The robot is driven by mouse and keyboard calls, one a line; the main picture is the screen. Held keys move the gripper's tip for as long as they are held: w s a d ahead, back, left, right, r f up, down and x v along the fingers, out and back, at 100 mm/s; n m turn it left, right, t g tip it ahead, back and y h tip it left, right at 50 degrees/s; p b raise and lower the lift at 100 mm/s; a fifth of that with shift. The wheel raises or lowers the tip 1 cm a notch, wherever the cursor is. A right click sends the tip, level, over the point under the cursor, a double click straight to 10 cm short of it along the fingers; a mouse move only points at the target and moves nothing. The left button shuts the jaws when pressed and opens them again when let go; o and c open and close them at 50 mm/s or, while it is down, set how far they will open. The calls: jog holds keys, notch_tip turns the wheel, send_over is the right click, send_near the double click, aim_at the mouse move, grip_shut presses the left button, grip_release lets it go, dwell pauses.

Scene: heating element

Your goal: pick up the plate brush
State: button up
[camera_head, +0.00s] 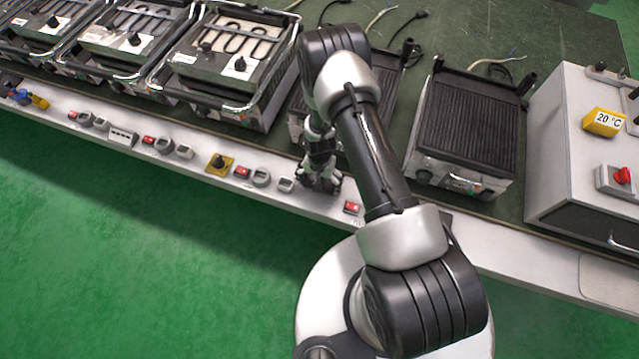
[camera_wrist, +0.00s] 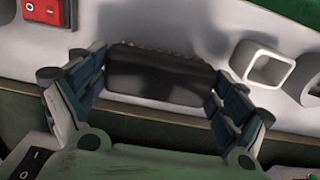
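The plate brush (camera_wrist: 158,82) appears to be the dark, block-shaped thing with a row of small bumps along its far edge in the wrist view. It lies across the view against the pale panel. My gripper (camera_wrist: 160,62) has its two fingers spread wide, one at each end of this dark block. Small or no gaps show at the ends, and I cannot tell whether the pads touch it. In the head view my gripper (camera_head: 320,180) is low over the pale front ledge, and the brush is hidden by it there.
Red switches (camera_head: 351,207) and grey square sockets (camera_head: 261,176) line the pale ledge (camera_head: 315,203). A ribbed grill plate (camera_head: 466,122) stands right of my arm, with a white control box (camera_head: 570,165) beyond it. Heating units (camera_head: 225,62) stand at left. Green floor (camera_head: 120,240) is clear in front.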

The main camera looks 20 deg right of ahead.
jog(key=c, duration=0.5)
notch_tip(320, 180, up, 20)
jog(key=p, duration=0.5)
